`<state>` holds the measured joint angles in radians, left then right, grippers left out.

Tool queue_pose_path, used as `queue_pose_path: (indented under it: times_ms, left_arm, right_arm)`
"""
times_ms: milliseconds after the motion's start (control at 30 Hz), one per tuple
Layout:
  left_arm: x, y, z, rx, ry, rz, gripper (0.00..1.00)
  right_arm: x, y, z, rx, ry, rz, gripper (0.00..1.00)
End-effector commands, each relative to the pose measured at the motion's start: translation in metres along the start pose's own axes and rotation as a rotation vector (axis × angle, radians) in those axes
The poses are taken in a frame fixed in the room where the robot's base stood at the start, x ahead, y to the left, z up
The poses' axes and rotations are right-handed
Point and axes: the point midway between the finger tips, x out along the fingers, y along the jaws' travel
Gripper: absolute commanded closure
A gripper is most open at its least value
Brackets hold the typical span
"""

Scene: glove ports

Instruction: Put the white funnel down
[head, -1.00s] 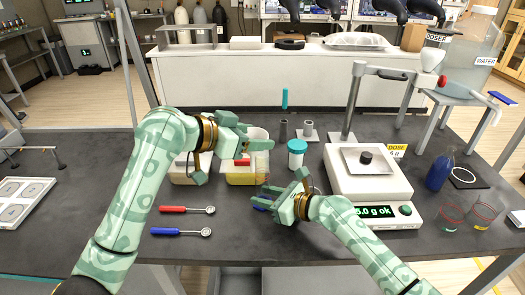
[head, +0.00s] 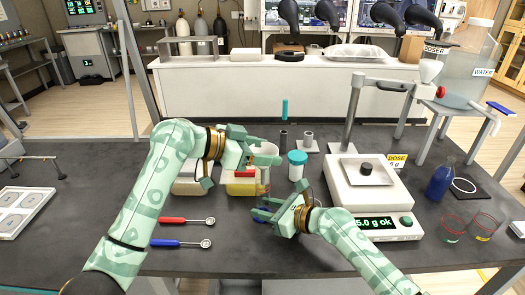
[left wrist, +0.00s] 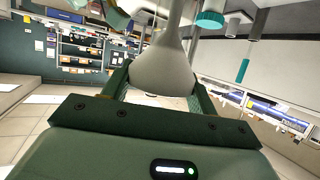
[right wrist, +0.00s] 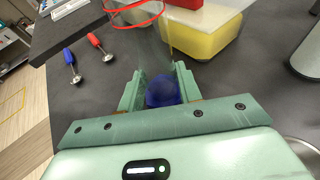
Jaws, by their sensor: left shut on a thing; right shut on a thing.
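The white funnel (head: 266,149) is in my left gripper (head: 254,150), partly hidden by the fingers. In the left wrist view the funnel (left wrist: 165,66) stands between the two fingers, wide toward the palm and narrowing away. It is held above the tubs on the dark table. My right gripper (head: 264,209) is lower, nearer the front, and shut on a rounded blue thing (right wrist: 165,92). The rest of that thing is hard to make out.
A tub with yellow contents (head: 241,187) stands below my left gripper. A teal-capped jar (head: 297,166) and a balance (head: 368,183) stand to the right. A red spoon (head: 183,220) and a blue spoon (head: 180,243) lie at the front left. The table (head: 50,241) left of them is clear.

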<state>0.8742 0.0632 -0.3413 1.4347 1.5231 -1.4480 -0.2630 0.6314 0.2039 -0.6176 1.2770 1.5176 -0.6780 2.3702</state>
Motion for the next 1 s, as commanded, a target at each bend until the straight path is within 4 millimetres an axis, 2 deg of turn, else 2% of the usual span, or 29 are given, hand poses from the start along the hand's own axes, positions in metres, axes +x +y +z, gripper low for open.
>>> queue_pose_path:
  times_ms: [133, 167, 200, 233, 500, 633, 1000]
  left_arm:
    - [0.0, 0.0, 0.002, 0.001, -0.005, -0.001, 0.67]
    - [0.0, 0.0, 0.002, 0.001, -0.005, -0.001, 0.36]
    - [0.0, -0.001, 0.002, 0.0, -0.006, -0.001, 0.25]
    - [0.0, -0.001, 0.002, 0.0, -0.005, -0.001, 0.2]
    - [-0.001, -0.001, 0.001, 0.001, -0.004, -0.001, 0.2]
    - [-0.012, -0.002, 0.001, 0.001, -0.004, -0.005, 0.2]
    - [-0.093, -0.001, 0.001, 0.004, -0.006, -0.005, 0.2]
  right_arm:
    - [0.0, 0.0, 0.002, -0.001, -0.003, -0.001, 0.79]
    - [0.0, 0.0, 0.002, -0.001, -0.004, -0.001, 0.79]
    - [0.0, 0.0, 0.002, -0.001, -0.004, -0.001, 0.79]
    - [0.0, 0.0, 0.002, -0.001, -0.004, -0.001, 0.79]
    - [0.0, 0.0, 0.002, 0.0, -0.003, 0.0, 0.79]
    - [0.0, 0.0, 0.002, 0.0, -0.003, 0.0, 0.79]
    - [0.0, 0.0, 0.001, 0.0, -0.002, 0.0, 0.79]
